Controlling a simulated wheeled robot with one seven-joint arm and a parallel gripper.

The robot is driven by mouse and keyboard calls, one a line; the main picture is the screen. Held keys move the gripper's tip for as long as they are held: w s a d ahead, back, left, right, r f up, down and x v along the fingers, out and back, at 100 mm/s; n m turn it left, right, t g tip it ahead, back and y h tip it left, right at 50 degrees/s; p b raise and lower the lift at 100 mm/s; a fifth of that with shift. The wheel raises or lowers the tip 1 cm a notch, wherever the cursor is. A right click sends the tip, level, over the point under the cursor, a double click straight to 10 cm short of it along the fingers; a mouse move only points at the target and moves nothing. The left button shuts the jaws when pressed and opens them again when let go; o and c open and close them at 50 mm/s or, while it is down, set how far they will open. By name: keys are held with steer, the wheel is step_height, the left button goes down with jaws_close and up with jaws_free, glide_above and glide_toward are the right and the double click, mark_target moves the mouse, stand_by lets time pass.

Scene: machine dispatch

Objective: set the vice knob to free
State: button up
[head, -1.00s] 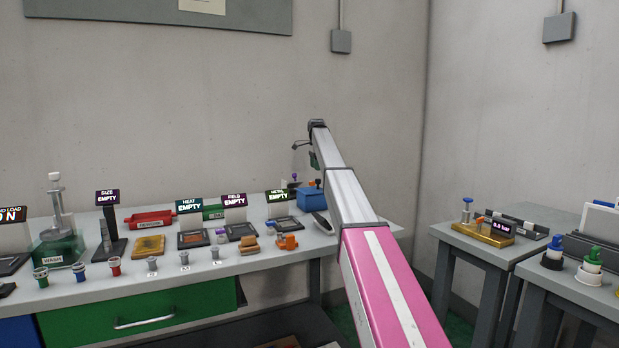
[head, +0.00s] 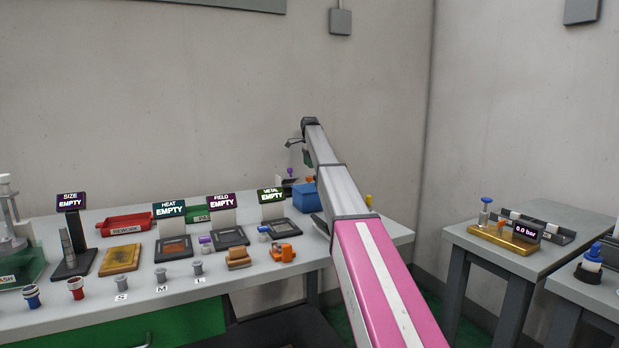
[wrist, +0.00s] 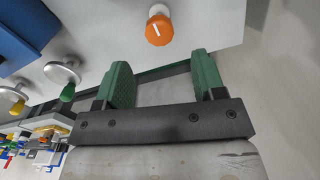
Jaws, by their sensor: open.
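An orange round knob (wrist: 159,28) with a white pointer line shows at the top of the wrist view, on a pale grey surface. I cannot tell for certain that it is the vice knob. No label on it can be read. My gripper (wrist: 163,72) is open and empty, with two green fingers apart. The knob lies just beyond the fingertips in the picture, between their lines and not touched. In the head view my gripper (head: 308,158) is above the back right of the bench, small and partly hidden by my arm.
A blue block (head: 308,198) stands under my arm; a blue body (wrist: 25,35) fills the wrist view's upper left. Silver discs with green (wrist: 67,92) and yellow (wrist: 17,107) tips are nearby. Several trays and signs fill the bench (head: 235,275). A side table (head: 540,263) stands right.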

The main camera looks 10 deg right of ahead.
mark_target(310, 177)
step_height(310, 177, down, 6)
steer(key=shift+f, duration=0.25)
steer(key=c, duration=0.9)
